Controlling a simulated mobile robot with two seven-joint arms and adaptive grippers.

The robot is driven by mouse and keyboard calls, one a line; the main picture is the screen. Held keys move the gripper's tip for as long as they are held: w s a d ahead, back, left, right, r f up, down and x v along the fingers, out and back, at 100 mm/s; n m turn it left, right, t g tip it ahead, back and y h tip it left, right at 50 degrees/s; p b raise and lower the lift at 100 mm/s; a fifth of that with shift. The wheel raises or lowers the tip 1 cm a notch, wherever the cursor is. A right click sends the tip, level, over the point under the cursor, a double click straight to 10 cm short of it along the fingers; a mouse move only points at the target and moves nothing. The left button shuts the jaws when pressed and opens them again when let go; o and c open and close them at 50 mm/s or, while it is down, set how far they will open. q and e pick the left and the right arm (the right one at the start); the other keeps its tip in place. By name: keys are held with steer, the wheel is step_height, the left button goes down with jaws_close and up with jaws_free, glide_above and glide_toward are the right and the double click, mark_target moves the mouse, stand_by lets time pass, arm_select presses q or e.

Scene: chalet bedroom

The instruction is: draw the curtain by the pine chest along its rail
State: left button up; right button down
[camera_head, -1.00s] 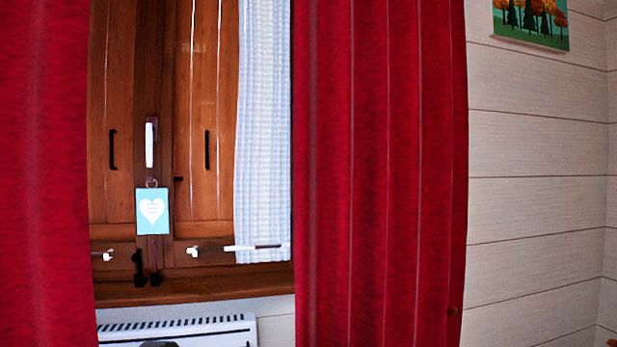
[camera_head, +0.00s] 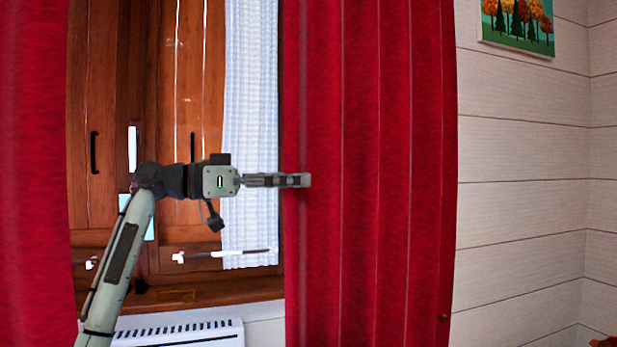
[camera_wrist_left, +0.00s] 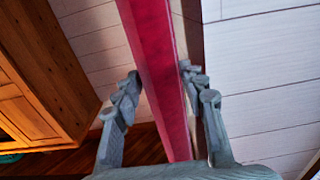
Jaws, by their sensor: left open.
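A red curtain (camera_head: 375,150) hangs in folds right of the window, and another red curtain (camera_head: 32,170) hangs at the left edge. My left gripper (camera_head: 300,180) is at the left edge of the right-hand curtain, level with the lower half of the window. In the left wrist view the gripper (camera_wrist_left: 161,84) is open, and a strip of red curtain (camera_wrist_left: 158,50) runs between its fingers. I cannot tell if they touch it. Panelled wooden furniture (camera_wrist_left: 35,75), possibly the pine chest, stands at left there. My right gripper is not in view. The rail is out of view.
The wooden window (camera_head: 190,80) has a blue-white checked inner curtain (camera_head: 250,120) behind my arm. A white heater (camera_head: 185,335) sits below the sill. Right of the red curtain is bare pale plank wall (camera_head: 520,190), with a picture (camera_head: 518,22) above.

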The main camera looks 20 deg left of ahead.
mark_target(314, 191)
arm_select(q)
steer(key=shift+x, duration=1.6)
steer(key=shift+a, duration=0.1)
steer(key=shift+c, duration=0.4)
jaws_close()
